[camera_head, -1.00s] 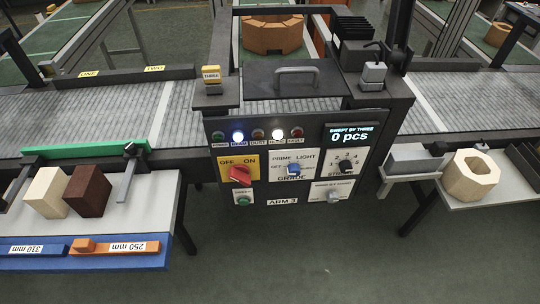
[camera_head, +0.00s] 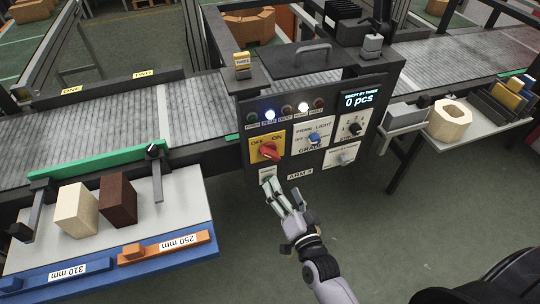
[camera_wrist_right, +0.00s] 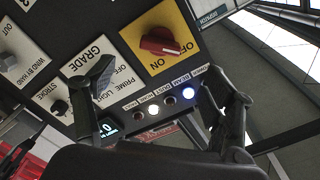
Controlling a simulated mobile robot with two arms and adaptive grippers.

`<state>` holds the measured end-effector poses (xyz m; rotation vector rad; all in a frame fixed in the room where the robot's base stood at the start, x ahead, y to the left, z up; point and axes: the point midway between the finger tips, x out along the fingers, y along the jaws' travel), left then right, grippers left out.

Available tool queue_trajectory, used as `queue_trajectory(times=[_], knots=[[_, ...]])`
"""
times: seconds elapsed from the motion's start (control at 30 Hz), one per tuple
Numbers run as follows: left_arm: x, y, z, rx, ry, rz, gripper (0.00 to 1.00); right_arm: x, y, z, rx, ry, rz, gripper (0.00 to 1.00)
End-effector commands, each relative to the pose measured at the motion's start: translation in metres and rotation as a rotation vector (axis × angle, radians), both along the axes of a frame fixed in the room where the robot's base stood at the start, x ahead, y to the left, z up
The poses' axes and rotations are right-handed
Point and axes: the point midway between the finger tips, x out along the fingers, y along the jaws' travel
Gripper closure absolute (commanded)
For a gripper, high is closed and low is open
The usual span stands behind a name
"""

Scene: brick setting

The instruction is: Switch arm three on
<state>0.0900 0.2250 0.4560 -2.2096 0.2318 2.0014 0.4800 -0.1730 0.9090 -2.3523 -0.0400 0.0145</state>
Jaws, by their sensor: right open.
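The ARM 3 panel (camera_head: 300,177) stands at the middle of the head view. Its red rotary switch (camera_head: 269,151) sits on a yellow plate (camera_head: 255,141) marked OFF at left and ON at right. My right gripper (camera_head: 283,192) is open and empty, in front of the panel just below the yellow plate, apart from the switch. In the wrist view its fingers (camera_wrist_right: 161,76) are spread wide. My left gripper is not in view.
A blue-lit lamp (camera_head: 269,114) and a white-lit lamp (camera_head: 303,109) glow above the switch. The display (camera_head: 361,99) reads 0 pcs. The blue GRADE knob (camera_head: 314,138) and the black STROKE knob (camera_head: 355,128) are to the right. A table with two blocks stands left.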

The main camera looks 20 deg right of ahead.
Motion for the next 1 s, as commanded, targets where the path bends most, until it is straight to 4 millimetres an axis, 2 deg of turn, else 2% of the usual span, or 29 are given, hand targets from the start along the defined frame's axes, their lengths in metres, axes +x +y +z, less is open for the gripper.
queue_trajectory(times=[0.03, 0.3, 0.5, 0.7, 1.0], knots=[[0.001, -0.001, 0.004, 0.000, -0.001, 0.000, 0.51, 0.014, 0.001, 0.004, 0.000, -0.003, 0.000, 0.23], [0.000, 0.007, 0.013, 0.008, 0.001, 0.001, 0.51, 0.072, 0.003, 0.003, 0.000, -0.001, 0.001, 0.23], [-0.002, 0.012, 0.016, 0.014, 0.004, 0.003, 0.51, 0.105, 0.004, 0.001, -0.001, 0.001, 0.001, 0.23], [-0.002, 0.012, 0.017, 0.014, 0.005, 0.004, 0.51, 0.120, 0.004, 0.000, -0.001, 0.001, 0.000, 0.23], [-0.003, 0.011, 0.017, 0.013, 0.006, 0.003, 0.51, 0.121, 0.004, 0.000, -0.001, 0.001, 0.000, 0.23]])
